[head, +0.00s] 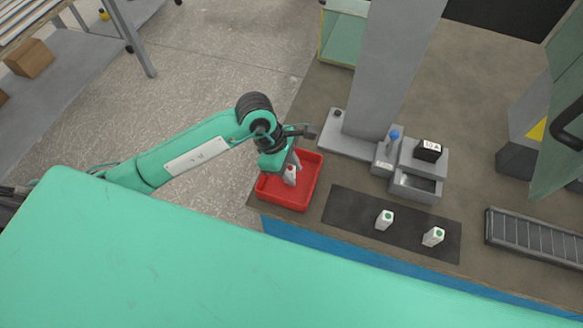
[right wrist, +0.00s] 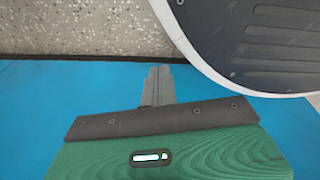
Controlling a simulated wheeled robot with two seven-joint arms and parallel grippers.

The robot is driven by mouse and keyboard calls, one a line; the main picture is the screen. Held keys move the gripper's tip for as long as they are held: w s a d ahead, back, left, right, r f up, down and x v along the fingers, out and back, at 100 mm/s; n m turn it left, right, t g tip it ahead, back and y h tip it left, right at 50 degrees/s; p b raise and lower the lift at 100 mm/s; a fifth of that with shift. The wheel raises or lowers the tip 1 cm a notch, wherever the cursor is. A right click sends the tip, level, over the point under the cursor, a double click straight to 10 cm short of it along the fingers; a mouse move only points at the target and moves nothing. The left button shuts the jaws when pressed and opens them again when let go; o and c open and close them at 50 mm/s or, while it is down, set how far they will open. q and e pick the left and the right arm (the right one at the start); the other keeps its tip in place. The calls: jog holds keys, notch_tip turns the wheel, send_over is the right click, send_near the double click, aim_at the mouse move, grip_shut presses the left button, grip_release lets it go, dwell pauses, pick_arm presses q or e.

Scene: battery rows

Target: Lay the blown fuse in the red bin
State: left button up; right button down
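The blown fuse (head: 289,177), a small white block with a red mark on top, shows inside the red bin (head: 306,190) near its back left part. My left gripper (head: 294,164) is over the bin, with a grey finger reaching down right at the fuse. The hand hides the other finger, so I cannot tell if it grips the fuse or if the fuse rests on the bin floor. My right gripper (right wrist: 158,85) shows in the right wrist view with its fingers together and nothing between them.
Two white fuses with green tops, one left (head: 384,219) and one right (head: 433,237), stand on a dark mat (head: 345,208). Behind it are a grey fixture (head: 415,191) with a black labelled block (head: 428,151) and a column. A ridged grey tray (head: 535,237) lies at right.

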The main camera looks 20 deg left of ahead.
aim_at(291, 168)
pick_arm(q)
jog(key=shift+o, duration=0.9)
jog(key=shift+r, duration=0.3)
jog(key=v, duration=0.3)
jog(key=shift+a+r, duration=0.15)
jog(key=shift+a, duration=0.05)
jog(key=v, duration=0.8)
jog(key=shift+r, duration=0.15)
pick_arm(e)
jog(key=shift+a+r, duration=0.15)
jog(key=shift+r, duration=0.2)
